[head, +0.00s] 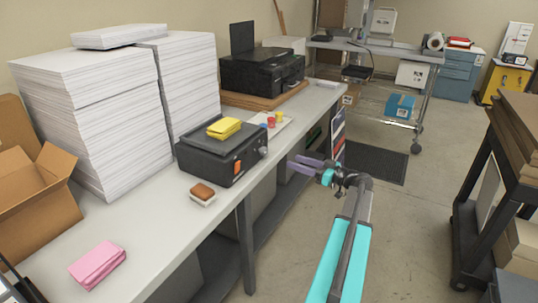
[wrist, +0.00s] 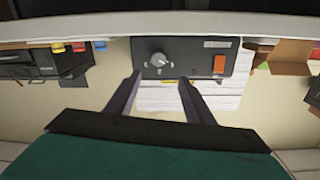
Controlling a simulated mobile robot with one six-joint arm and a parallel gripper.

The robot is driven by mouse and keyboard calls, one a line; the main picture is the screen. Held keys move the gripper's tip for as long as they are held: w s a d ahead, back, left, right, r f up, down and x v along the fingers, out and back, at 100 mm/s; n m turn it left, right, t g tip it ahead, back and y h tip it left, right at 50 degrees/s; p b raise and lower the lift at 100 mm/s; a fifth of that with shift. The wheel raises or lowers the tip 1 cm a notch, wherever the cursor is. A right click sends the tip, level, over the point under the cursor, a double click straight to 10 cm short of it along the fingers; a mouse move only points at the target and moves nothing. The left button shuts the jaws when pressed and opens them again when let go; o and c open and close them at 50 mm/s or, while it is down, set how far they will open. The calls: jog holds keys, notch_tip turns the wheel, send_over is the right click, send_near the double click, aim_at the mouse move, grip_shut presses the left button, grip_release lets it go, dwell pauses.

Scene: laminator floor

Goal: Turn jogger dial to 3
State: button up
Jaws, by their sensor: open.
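The jogger (head: 212,158) is a dark box on the long table, with a yellow pad (head: 224,128) on top. Its dial (head: 263,153) is on the front panel, to the right of an orange switch (head: 237,167). The wrist view is upside down and shows the grey dial (wrist: 158,61) and orange switch (wrist: 219,65) on the panel. I cannot read the number at its pointer. My gripper (head: 294,161) is open and empty, in front of the table edge and apart from the panel. Its fingertips (wrist: 160,80) straddle the dial's line in the wrist view.
Tall paper stacks (head: 95,120) stand behind the jogger. A brown-and-white block (head: 202,194) and pink pad (head: 97,266) lie to its left on the table.

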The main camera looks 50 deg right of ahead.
aim_at(266, 152)
jog(key=shift+d, duration=0.1)
jog(key=p+x, duration=0.4)
jog(key=x, duration=0.7)
jog(key=shift+w, duration=0.4)
jog(key=shift+p+x, duration=0.3)
jog(key=shift+x, duration=0.5)
jog(key=shift+f, duration=0.1)
jog(key=shift+c, duration=0.2)
jog(key=c, duration=1)
jog(key=shift+w+a, duration=0.1)
jog(key=shift+a, duration=0.25)
jog(key=shift+d+f+b, duration=0.1)
jog(key=shift+d+b, duration=0.1)
jog(key=shift+b, duration=0.1)
